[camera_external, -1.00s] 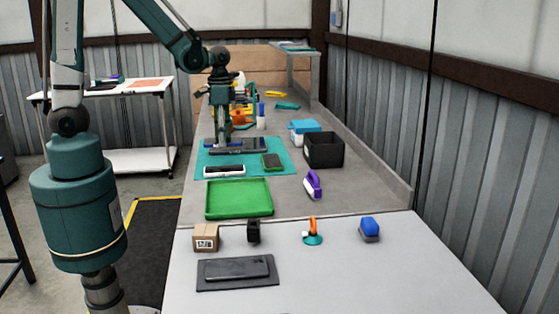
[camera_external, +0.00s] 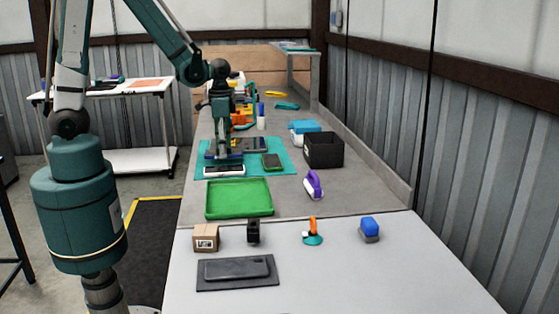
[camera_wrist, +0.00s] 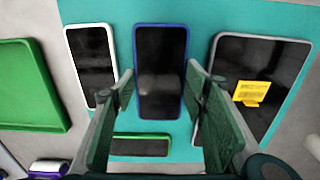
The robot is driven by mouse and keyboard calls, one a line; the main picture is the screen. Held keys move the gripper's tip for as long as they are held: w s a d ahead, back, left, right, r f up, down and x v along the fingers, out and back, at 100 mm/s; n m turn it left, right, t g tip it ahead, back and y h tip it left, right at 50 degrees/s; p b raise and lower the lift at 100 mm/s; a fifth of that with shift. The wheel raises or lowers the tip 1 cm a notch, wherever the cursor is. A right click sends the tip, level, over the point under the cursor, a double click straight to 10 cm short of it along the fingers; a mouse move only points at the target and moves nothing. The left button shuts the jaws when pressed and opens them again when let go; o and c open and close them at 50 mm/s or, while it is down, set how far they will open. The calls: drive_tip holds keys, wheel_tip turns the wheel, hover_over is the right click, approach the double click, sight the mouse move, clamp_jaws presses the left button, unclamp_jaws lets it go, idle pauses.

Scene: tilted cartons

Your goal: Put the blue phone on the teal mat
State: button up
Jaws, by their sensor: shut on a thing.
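The blue phone (camera_wrist: 161,72), with a dark screen and blue edge, lies lengthwise between my gripper's fingers (camera_wrist: 160,95) in the wrist view. My gripper (camera_external: 222,158) is shut on it. In the external view, a strip of the blue phone (camera_external: 208,156) shows beside the fingers, over the teal mat (camera_external: 284,165). The phone is between the white phone and the tablet. I cannot tell whether it touches the mat. The fingers hide part of it in the external view.
A green tray (camera_external: 239,210) lies nearer the camera. A black bin (camera_external: 324,151) stands to the right.

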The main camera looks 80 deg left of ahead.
drive_tip(key=shift+f, duration=1.2)
drive_tip(key=shift+f+b, duration=0.15)
drive_tip(key=shift+b, duration=0.15)
drive_tip(key=o, duration=1)
drive_tip(key=shift+r+p, duration=1)
drive_tip(key=shift+r, duration=5.15)
drive_tip(key=shift+d+r, duration=0.1)
